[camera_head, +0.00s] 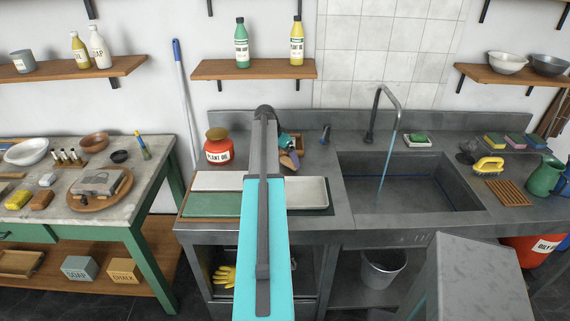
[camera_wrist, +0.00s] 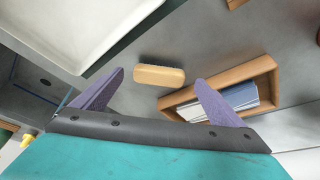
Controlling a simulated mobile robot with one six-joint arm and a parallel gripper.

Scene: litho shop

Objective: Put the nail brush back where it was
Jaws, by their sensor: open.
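A small tan wooden block with rounded ends, which looks like the nail brush (camera_wrist: 160,75), lies on the grey steel counter in the wrist view. My gripper (camera_wrist: 159,80) is open, its two purple fingers apart on either side of the block in the picture. Nothing is held between them. I cannot tell how high the fingers are above the counter. In the head view my arm covers much of this spot, and I cannot make out the brush clearly there.
An open wooden box (camera_wrist: 182,101) with blue and white contents is just right of the block. A pale tray (camera_head: 308,192) lies nearer the front.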

